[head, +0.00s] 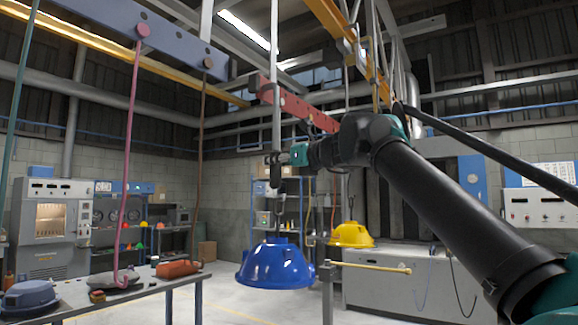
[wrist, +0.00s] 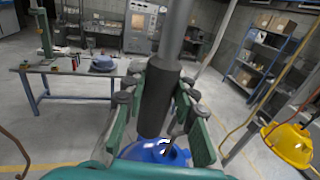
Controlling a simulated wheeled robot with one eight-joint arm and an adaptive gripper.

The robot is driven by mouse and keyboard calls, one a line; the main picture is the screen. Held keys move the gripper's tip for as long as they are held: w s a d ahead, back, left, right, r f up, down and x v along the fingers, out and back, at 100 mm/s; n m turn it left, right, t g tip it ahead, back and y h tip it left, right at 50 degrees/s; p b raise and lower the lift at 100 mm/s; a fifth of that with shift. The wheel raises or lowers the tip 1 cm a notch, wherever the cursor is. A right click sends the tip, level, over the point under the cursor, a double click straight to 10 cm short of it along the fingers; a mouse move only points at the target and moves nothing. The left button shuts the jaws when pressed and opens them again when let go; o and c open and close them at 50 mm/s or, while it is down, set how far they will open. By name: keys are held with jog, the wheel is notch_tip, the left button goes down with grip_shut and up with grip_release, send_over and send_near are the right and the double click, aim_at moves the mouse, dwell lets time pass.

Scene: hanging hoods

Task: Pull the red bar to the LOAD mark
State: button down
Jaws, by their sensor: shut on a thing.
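A red bar (head: 300,110) with dark round spots hangs high in the middle of the head view, sloping down to the right. A grey vertical rod (head: 277,110) passes by its left end and runs down toward a blue hood (head: 274,266). My gripper (head: 276,160) is shut on the rod's thick dark sleeve (wrist: 158,95), above the blue hood. In the wrist view the green fingers stand on both sides of the sleeve. The blue hood (wrist: 155,150) shows partly below, behind the gripper. I cannot make out a LOAD mark in either view.
A yellow hood (head: 351,235) hangs right of the blue one, above a grey cabinet (head: 400,280). A blue-grey beam (head: 150,35) with a pink hooked rod (head: 131,130) hangs at left over a workbench (head: 150,297). A yellow-tipped rail (head: 370,267) stands at front.

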jog(key=shift+s+a, duration=0.55)
jog(key=shift+s, duration=0.2)
jog(key=shift+s+a, duration=0.55)
jog(key=shift+s, duration=0.15)
jog(key=c, duration=1.2)
grip_release()
jog(key=shift+d, duration=0.1)
jog(key=v, duration=1.2)
jog(key=shift+r, duration=0.1)
